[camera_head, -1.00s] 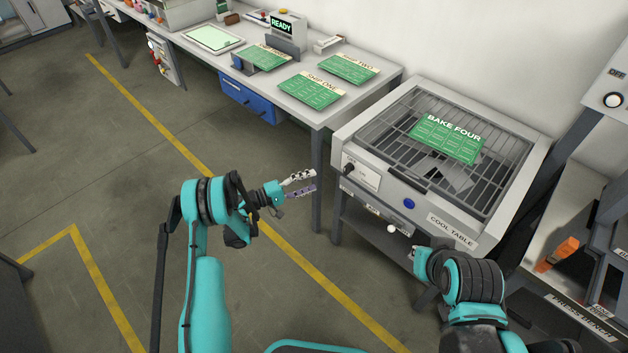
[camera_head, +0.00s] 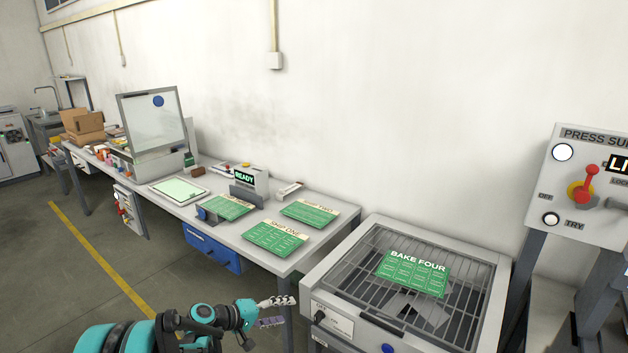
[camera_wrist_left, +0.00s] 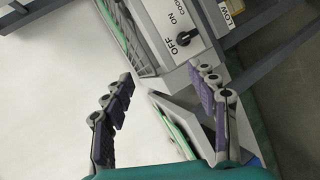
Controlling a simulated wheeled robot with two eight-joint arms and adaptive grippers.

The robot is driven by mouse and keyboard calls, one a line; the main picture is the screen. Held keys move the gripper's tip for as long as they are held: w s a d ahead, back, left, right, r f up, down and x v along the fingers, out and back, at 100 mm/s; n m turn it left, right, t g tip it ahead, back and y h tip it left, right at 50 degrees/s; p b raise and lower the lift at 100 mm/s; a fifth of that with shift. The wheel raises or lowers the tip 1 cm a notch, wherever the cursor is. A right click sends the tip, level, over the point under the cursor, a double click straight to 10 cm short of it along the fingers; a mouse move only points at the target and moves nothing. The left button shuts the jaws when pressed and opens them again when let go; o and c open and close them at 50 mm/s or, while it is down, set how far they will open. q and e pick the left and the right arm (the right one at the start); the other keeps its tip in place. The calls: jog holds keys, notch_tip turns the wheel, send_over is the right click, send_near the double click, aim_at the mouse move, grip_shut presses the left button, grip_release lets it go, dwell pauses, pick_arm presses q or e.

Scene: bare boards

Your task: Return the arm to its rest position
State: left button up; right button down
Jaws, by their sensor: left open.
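My left arm comes in at the bottom of the head view, and its gripper (camera_head: 276,311) is open and empty in front of the workbench, left of the cool table. In the left wrist view the left gripper (camera_wrist_left: 166,112) shows its two fingers spread apart with nothing between them. My right gripper is out of the head view.
The cool table (camera_head: 475,331) carries a green "BAKE FOUR" board (camera_head: 413,272) on its wire rack. The workbench (camera_head: 222,222) holds several green boards, including the "SHIP ONE" board (camera_head: 275,238), and a READY display (camera_head: 245,176). A press panel (camera_head: 590,190) stands at right. Floor at left is clear.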

pick_arm(q)
jog(key=s+r+m+y, duration=0.1)
jog(key=s+r+y, duration=0.2)
jog(key=s+r, duration=0.35)
jog(key=s+a+r+m+y, duration=0.1)
jog(key=s+a+m+y, duration=0.1)
jog(key=s, duration=1.1)
jog(key=s+a+r+m+y, duration=0.1)
jog(key=s+a+y, duration=0.4)
jog(key=s, duration=0.8)
jog(key=shift+a+m+y, duration=0.3)
jog(key=shift+a+m, duration=0.2)
jog(key=shift+a, duration=0.05)
jog(key=shift+r, duration=0.1)
